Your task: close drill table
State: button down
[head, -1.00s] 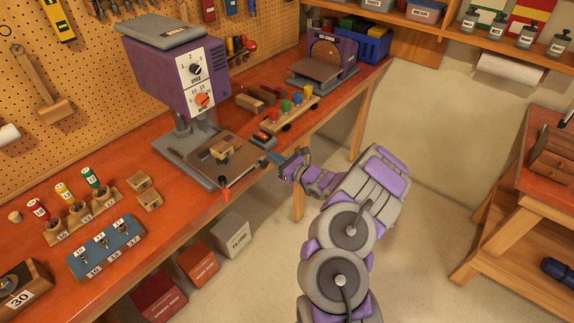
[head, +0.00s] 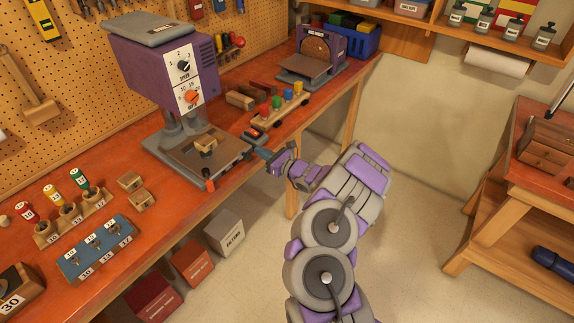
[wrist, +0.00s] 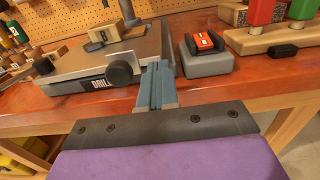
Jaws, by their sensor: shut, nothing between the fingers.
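The drill press (head: 160,75) has a purple head with dials and stands on the orange workbench. Its drill table (head: 185,163) is a flat brown plate on a grey base, with a small wooden block (head: 205,144) on top. A red-tipped part (head: 210,185) sticks out at its front corner. In the wrist view, the drill table (wrist: 85,65) is at the left, with a dark round knob (wrist: 122,72) on its front edge. My gripper (head: 262,153) is shut and empty at the table's right front corner. Its blue-grey fingers (wrist: 157,88) lie just right of the knob; contact is unclear.
A small grey box with a red switch (wrist: 205,52) sits close to the right of the fingers. A wooden rack with coloured pegs (head: 280,108) and a sander (head: 315,60) stand farther back. Boxes (head: 225,232) sit below the bench.

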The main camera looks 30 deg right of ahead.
jog(key=p+v, duration=0.2)
jog(key=v, duration=0.9)
jog(key=p, duration=0.5)
send_near(248, 156)
jog(key=shift+h, duration=0.4)
jog(key=b+x, duration=0.2)
jog(key=x, duration=0.3)
jog(key=shift+a+f+b, duration=0.2)
jog(key=shift+f+b, duration=0.05)
jog(key=shift+b, duration=0.15)
jog(key=shift+x, duration=0.9)
jog(key=shift+w, duration=0.1)
jog(key=shift+b+x, duration=0.7)
jog(key=shift+x, duration=1.3)
jog(key=shift+a+r, duration=0.1)
jog(key=shift+r, duration=0.15)
jog(key=shift+r, duration=0.1)
